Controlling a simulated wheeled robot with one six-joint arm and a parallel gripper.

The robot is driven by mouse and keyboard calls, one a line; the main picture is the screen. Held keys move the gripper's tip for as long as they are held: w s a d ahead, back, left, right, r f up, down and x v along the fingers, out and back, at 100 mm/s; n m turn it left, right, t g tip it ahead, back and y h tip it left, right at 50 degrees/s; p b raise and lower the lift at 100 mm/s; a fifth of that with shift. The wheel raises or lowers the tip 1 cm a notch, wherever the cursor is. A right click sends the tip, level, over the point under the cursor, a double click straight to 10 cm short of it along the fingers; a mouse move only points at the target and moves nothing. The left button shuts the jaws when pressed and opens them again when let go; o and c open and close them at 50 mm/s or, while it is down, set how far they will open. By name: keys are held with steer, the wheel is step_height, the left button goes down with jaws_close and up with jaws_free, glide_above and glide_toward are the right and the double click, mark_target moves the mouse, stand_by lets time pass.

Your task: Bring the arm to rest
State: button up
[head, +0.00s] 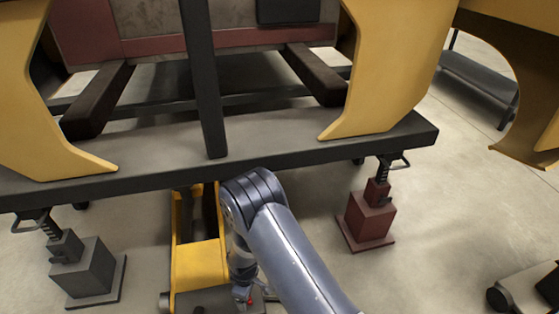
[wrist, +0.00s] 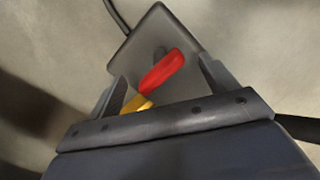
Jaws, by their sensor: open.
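My arm (head: 285,255) reaches forward and bends down at its elbow in front of a dark bench frame. My gripper (wrist: 163,78) shows in the wrist view with its two grey fingers spread apart. In the head view the gripper is low and mostly hidden behind the arm.
A dark beam (head: 300,150) with yellow panels (head: 400,60) crosses close above the arm. A red jack stand (head: 368,218) stands right and a grey one (head: 85,270) left. A yellow frame (head: 200,265) lies beside the forearm. Floor between arm and red stand is clear.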

steer(key=m+p, duration=0.2)
steer(key=m, duration=0.4)
steer(key=shift+r, duration=0.1)
steer(key=m+p, duration=0.2)
steer(key=m, duration=0.4)
steer(key=shift+p, duration=0.4)
steer(key=shift+r, duration=0.85)
